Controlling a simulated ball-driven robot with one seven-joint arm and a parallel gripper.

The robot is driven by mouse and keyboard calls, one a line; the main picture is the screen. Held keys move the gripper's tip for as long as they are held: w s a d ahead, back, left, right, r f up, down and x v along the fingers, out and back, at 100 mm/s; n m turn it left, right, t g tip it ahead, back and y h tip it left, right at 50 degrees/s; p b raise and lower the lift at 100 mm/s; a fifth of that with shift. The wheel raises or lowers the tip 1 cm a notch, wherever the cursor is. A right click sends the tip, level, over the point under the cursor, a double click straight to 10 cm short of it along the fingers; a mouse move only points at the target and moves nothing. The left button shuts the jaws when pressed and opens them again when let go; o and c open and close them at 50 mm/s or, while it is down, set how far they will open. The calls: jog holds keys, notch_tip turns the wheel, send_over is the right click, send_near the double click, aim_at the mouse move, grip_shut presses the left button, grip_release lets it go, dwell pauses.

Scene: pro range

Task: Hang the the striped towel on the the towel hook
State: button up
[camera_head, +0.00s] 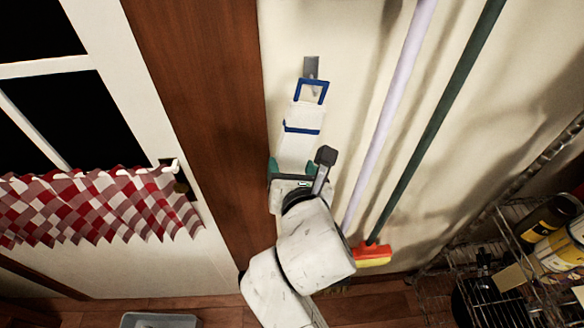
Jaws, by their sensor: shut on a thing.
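The grey towel hook (311,66) is on the cream wall, near the top middle of the head view. The striped towel (304,113) is white with a blue band and has a square blue loop at its top end. The loop overlaps the lower part of the hook in the picture; I cannot tell whether it is around the hook or only in front of it. My gripper (292,169), with green fingertips, is shut on the towel's lower part, below the hook. The towel's lower end is hidden by the gripper.
A lilac pole (390,110) and a green-handled broom (435,120) with an orange and yellow head lean right of the towel. A brown wooden post (205,110) and a door with a red checked curtain (95,205) are left. A wire rack (500,260) stands lower right.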

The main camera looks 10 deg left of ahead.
jog(key=shift+f, duration=0.15)
jog(key=o, duration=1.4)
jog(key=s+d+p, duration=0.2)
jog(key=s+p, duration=0.1)
jog(key=s, duration=0.6)
jog(key=shift+s+d, duration=0.3)
jog(key=shift+d, duration=0.05)
dwell(0.7)
dwell(0.5)
